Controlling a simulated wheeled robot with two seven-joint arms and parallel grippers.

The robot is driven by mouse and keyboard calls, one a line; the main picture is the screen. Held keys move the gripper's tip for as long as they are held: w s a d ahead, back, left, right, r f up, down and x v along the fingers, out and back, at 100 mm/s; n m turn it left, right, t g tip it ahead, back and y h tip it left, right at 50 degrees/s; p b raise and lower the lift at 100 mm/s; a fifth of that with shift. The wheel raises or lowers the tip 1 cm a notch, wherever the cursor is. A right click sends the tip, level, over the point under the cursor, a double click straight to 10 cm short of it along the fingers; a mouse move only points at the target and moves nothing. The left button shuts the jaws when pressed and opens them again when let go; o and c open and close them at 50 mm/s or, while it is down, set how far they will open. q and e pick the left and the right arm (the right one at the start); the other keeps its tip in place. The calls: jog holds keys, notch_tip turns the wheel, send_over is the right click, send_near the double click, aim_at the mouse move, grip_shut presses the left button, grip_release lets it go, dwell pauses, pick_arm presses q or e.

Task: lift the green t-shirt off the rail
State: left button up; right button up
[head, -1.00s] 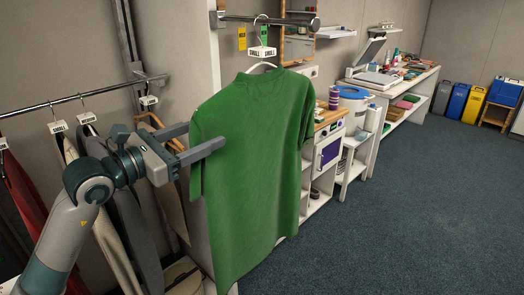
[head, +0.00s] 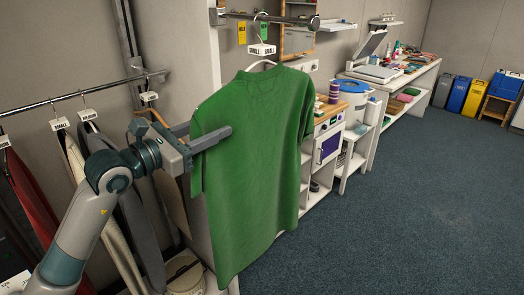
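The green t-shirt (head: 252,180) hangs on a hanger with a white size tag (head: 262,50), its hook over the short metal rail (head: 285,22) at the top. My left gripper (head: 210,130) is at the shirt's left shoulder. One finger lies across the front of the shirt. The other goes behind the shoulder edge, so its tip is hidden. A gap still shows between the fingers, with the sleeve edge between them. Whether the fingers touch the cloth is not clear. My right gripper is not in view.
A lower rail (head: 70,100) at left holds several other garments, including a red one (head: 32,200), close to my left arm. A white shelf unit with a small oven (head: 328,146) stands behind the shirt. Blue carpet (head: 400,220) is clear at right.

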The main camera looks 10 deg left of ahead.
pick_arm(q)
grip_shut()
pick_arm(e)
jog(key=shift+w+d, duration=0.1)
pick_arm(q)
jog(key=shift+r, duration=0.15)
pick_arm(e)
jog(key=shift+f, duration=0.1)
